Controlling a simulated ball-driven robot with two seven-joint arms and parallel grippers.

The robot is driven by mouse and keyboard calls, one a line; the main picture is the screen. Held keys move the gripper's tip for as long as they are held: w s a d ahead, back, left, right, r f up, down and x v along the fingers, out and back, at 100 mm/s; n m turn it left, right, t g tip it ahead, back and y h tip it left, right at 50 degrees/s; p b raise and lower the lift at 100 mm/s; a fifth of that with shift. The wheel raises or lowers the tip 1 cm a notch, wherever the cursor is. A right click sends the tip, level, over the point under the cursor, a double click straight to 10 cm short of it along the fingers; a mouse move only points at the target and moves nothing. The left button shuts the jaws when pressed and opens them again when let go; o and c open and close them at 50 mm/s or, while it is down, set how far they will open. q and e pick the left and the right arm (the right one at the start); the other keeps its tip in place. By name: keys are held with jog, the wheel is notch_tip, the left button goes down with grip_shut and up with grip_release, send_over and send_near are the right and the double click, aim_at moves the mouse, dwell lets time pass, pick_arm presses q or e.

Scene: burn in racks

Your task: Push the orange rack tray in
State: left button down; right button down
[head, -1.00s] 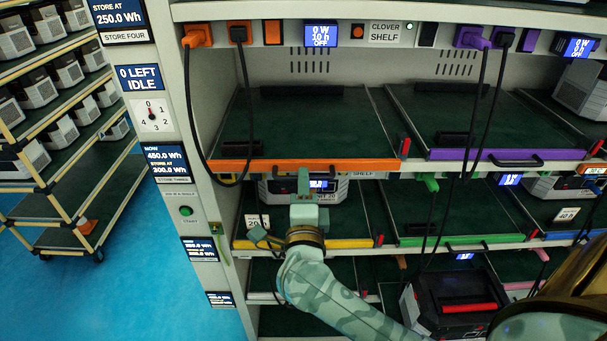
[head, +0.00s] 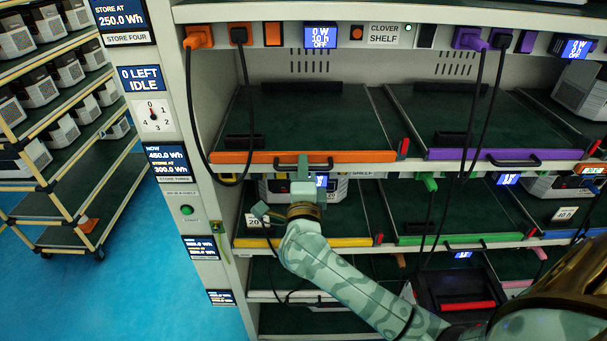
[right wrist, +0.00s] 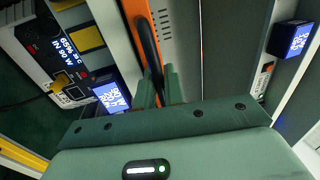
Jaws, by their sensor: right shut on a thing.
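The orange rack tray (head: 240,157) is on the upper shelf at left, with a dark green, mostly bare floor and an orange front bar. Its front edge lies about level with the purple-fronted tray beside it. My right gripper (head: 303,163) is at the middle of that front, shut on the tray's black handle (head: 322,166). In the right wrist view the fingers (right wrist: 158,88) close around the dark handle (right wrist: 148,45), next to the orange bar (right wrist: 134,12). My left gripper is not in view.
The purple-fronted tray (head: 480,154) stands to the right. Black cables (head: 246,90) hang from the shelf sockets, one at the orange tray's left side. A power station (head: 345,188) sits on the yellow-fronted tray (head: 345,242) below.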

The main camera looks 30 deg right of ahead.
jog(key=shift+w+d+r, duration=0.1)
jog(key=shift+w+d, duration=0.2)
jog(key=shift+w, duration=0.2)
jog(key=c, duration=1.6)
grip_release()
jog(key=shift+o, duration=0.2)
